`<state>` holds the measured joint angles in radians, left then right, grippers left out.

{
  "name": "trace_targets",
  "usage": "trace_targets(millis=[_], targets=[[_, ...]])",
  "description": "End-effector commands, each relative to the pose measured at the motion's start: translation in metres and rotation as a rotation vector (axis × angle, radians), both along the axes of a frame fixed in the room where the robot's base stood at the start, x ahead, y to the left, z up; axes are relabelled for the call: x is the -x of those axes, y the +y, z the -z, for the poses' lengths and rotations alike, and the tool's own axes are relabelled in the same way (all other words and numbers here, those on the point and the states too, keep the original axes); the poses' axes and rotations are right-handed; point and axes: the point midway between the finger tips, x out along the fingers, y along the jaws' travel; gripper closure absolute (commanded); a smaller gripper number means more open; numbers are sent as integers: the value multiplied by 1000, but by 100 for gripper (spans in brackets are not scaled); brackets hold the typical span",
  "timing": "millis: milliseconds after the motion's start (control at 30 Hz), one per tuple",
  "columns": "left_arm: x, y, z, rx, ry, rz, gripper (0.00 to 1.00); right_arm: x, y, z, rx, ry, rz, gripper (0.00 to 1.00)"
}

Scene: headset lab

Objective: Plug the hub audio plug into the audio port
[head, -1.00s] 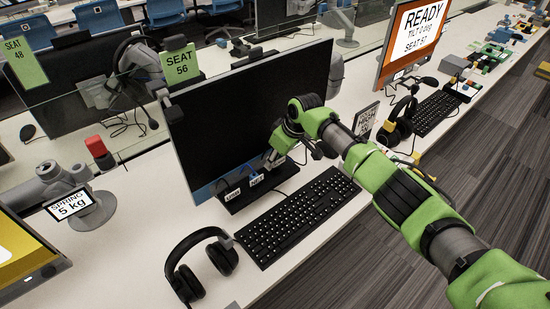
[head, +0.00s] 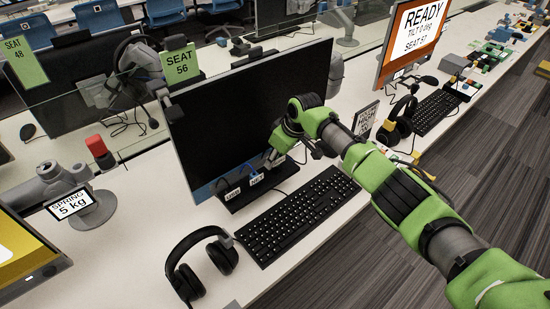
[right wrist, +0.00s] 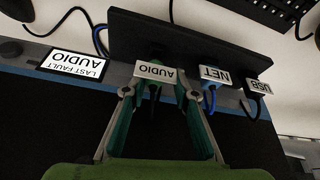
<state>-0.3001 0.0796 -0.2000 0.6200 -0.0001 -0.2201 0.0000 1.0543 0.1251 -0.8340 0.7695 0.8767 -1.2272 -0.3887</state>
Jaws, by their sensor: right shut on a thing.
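My right gripper (head: 272,160) reaches in from the right to the lower edge of the seat 56 monitor (head: 245,110). In the right wrist view its two fingers (right wrist: 155,98) close on the hub audio plug, which is mostly hidden behind the white AUDIO tag (right wrist: 155,75). The fingers are at the monitor's lower edge strip, beside the dark hub bar (right wrist: 185,42). The audio port is hidden, so I cannot tell whether the plug is inside it. A NET tag (right wrist: 214,76) and a USB tag (right wrist: 259,86) hang beside it. My left gripper is not in view.
A LAST FAULT AUDIO display (right wrist: 76,65) sits on the strip beside the AUDIO tag. A black keyboard (head: 298,214) and a headset (head: 202,262) lie in front of the monitor. A small sign (head: 364,119) stands right of my gripper.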

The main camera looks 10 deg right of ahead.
Motion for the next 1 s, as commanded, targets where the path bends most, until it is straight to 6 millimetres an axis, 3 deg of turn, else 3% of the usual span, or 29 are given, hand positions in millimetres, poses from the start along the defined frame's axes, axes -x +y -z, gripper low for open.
trace_targets(millis=[1000], targets=[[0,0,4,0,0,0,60,0,0,10,1,-1,6,85]])
